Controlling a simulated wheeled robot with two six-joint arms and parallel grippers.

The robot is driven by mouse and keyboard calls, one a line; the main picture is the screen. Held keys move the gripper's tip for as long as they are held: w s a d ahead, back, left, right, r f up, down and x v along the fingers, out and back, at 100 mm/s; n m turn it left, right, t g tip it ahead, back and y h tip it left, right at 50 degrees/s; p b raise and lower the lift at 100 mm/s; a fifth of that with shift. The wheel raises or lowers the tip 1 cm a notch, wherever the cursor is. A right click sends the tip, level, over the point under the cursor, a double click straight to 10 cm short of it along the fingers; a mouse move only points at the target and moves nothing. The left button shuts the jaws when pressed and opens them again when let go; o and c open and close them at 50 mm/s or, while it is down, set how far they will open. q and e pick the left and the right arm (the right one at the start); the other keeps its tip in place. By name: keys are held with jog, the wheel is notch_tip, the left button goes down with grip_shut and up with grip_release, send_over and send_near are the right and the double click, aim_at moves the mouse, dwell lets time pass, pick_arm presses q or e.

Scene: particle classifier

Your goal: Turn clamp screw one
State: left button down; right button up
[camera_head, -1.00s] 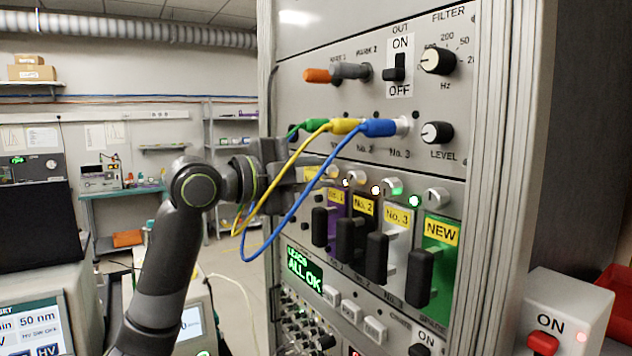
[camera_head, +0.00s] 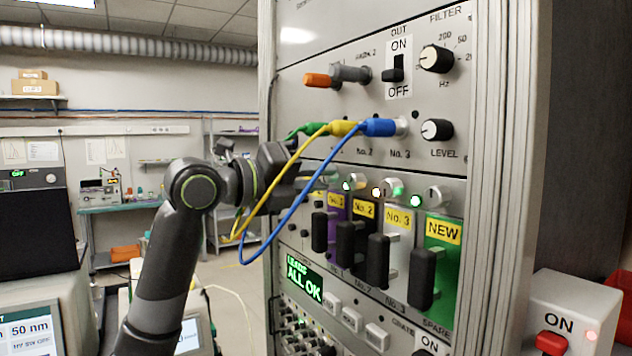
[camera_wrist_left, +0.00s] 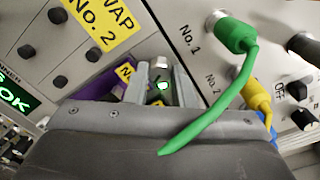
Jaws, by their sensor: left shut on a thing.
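Clamp screw one (camera_wrist_left: 158,69) is a small silver knob above the purple No. 1 module (camera_head: 336,206), at the left end of a row of similar screws. My left gripper (camera_wrist_left: 162,84) comes at it from the left, with one finger on each side, and is shut on it. In the head view the left gripper (camera_head: 316,181) partly hides the screw. A green light (camera_wrist_left: 163,86) glows beside the screw, between the fingers. My right gripper is in neither view.
Green, yellow and blue leads (camera_head: 378,127) hang in front of the panel, and the loops pass close to my left wrist. Black module handles (camera_head: 320,231) stick out below. A green display (camera_head: 304,282) reads ALL OK. A red-switch box (camera_head: 551,342) stands at the right.

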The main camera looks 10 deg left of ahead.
pick_arm(q)
jog(key=shift+f+m, duration=0.15)
jog(key=shift+m, duration=1.55)
jog(key=c, duration=1.2)
grip_release()
jog(key=shift+c, duration=0.2)
jog(key=b+v, duration=0.6)
jog(key=v, duration=1.1)
jog(key=shift+s, duration=0.2)
jog(key=shift+a, duration=0.1)
